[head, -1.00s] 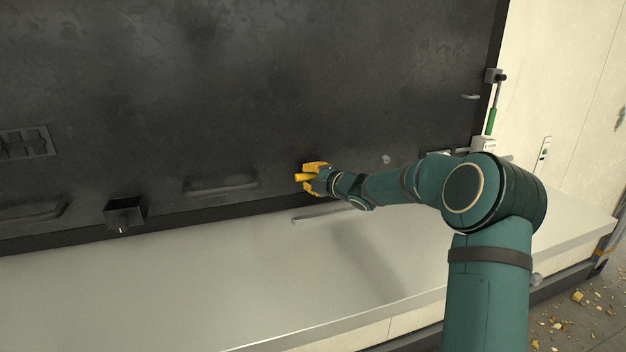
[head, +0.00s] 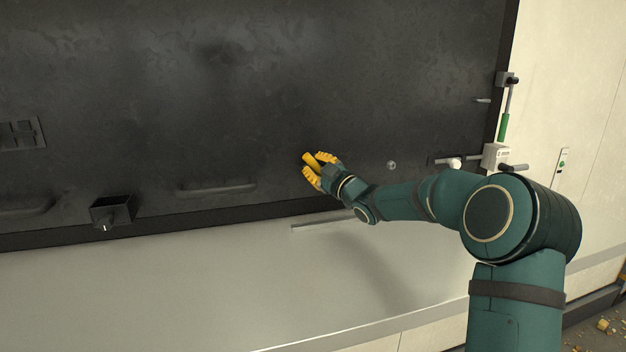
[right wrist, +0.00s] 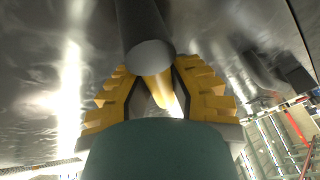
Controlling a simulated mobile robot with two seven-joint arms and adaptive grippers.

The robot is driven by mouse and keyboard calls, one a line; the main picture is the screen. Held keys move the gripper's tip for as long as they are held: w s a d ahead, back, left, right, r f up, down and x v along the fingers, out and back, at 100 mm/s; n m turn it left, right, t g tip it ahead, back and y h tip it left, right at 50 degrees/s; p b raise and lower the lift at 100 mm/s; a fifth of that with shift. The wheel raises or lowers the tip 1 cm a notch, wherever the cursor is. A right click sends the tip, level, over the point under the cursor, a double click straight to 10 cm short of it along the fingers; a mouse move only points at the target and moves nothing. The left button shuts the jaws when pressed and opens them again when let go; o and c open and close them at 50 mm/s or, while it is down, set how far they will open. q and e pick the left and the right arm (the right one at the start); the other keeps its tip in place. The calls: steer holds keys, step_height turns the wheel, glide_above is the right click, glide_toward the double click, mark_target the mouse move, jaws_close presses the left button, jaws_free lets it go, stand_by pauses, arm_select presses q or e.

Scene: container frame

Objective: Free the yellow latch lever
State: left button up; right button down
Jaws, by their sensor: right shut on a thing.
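The yellow latch lever (head: 311,159) is a short yellow bar at the dark panel, slanting up to the left in the head view. My right gripper (head: 318,170), with yellow fingers, is shut on it. In the right wrist view the ridged yellow fingers (right wrist: 160,82) stand on both sides of the yellow bar (right wrist: 157,88). A dark round bar with a grey end (right wrist: 150,52) covers part of it there. The lever's joint with the panel is hidden. My left gripper is not in view.
A pale ledge (head: 200,290) runs below the dark panel (head: 250,90). A rod with a green sleeve (head: 503,127) and a white block (head: 495,156) stand at the panel's right edge.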

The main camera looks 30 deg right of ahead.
steer(key=m+t+h+b, duration=0.1)
steer(key=m+b, duration=0.1)
steer(key=d+m+h+b, duration=0.1)
steer(key=m+b, duration=0.1)
steer(key=m, duration=0.1)
steer(key=d+r+m+t+h+b, duration=0.1)
steer(key=m+b, duration=0.1)
steer(key=m, duration=0.1)
steer(key=shift+s+d+t, duration=0.2)
steer(key=shift+s+t, duration=0.1)
arm_select(q)
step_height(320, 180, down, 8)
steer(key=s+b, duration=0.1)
steer(key=b, duration=0.1)
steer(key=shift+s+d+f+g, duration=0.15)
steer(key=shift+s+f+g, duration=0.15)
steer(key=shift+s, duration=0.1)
arm_select(e)
steer(key=shift+s+d+r+m+h, duration=0.1)
steer(key=shift+d+m+h, duration=0.15)
steer(key=shift+m, duration=0.4)
steer(key=shift+d+r+m+h, duration=0.1)
steer(key=shift+m+h, duration=0.25)
steer(key=shift+m, duration=0.3)
steer(key=c, duration=0.8)
jaws_free()
steer(key=shift+d, duration=0.1)
steer(key=shift+c, duration=0.2)
steer(key=shift+s+f, duration=0.1)
